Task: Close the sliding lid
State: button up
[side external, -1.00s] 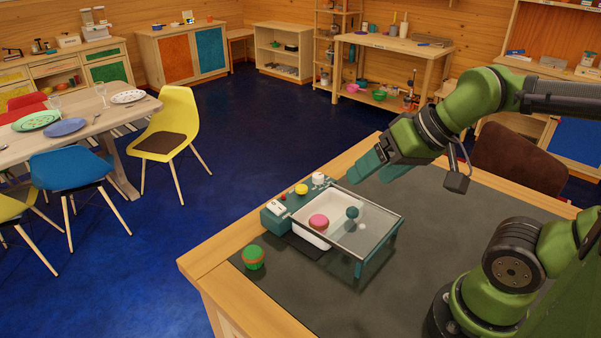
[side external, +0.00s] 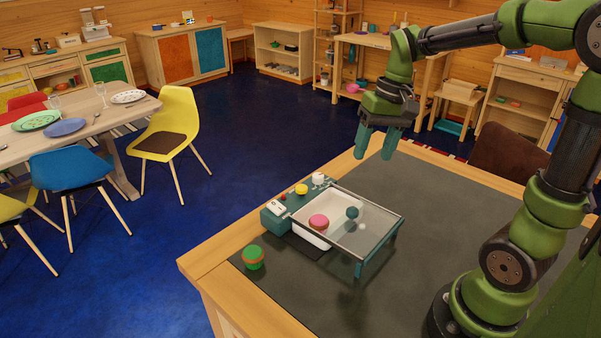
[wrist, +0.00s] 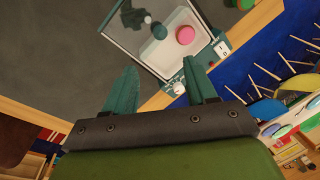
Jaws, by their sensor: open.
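The sliding lid (side external: 372,231) is a clear, dark-framed pane with a teal round knob (side external: 352,212). It stands out to the right over teal legs, and the left part of the white basin (side external: 309,207) is uncovered. A pink-topped round item (side external: 318,222) is in the basin. In the wrist view, the lid (wrist: 122,38), a teal knob shape (wrist: 132,17) and the pink item (wrist: 185,35) show beyond the fingers. My gripper (side external: 377,152) is open and empty, fingers down, high above the table's far edge and behind the lid. Its two fingers (wrist: 158,72) are spread.
A teal control block (side external: 273,216) with a yellow knob (side external: 301,189) and a white knob (side external: 318,179) borders the basin. A green and orange item (side external: 253,257) is at the front left. The dark mat (side external: 450,205) is clear to the right. A brown chair (side external: 508,155) stands behind.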

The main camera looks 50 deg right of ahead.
aim_at(354, 208)
jog(key=a+f, duration=0.1)
jog(key=f, duration=0.4)
jog(key=w+f, duration=0.1)
jog(key=f, duration=0.4)
jog(key=a+f, duration=0.1)
jog(key=f, duration=0.4)
jog(key=shift+w+a, duration=0.3)
grip_shut()
